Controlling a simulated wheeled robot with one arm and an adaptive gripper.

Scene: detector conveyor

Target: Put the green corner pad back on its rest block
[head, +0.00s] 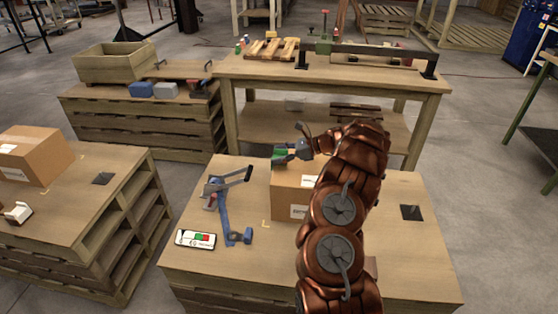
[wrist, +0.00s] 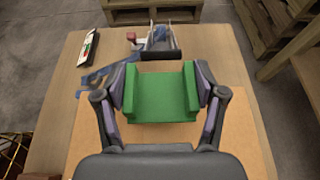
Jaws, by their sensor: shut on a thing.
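The green corner pad (wrist: 162,97) is held between the two fingers of my gripper (wrist: 161,90) in the wrist view, with a finger against each side. It is over the top of a cardboard box (wrist: 85,130); I cannot tell whether it touches the box. In the head view my gripper (head: 290,155) is above the same box (head: 290,206), with a little green of the pad (head: 279,156) showing. My arm hides part of the box and table. I cannot identify the rest block for certain; a small brown block (head: 371,266) shows partly behind my arm.
A blue strapping tool (head: 228,205) and a white card (head: 196,239) lie on the table left of the box. A dark square plate (head: 411,212) lies at right. Another cardboard box (head: 36,155) stands on the left bench. A workbench (head: 330,82) stands behind.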

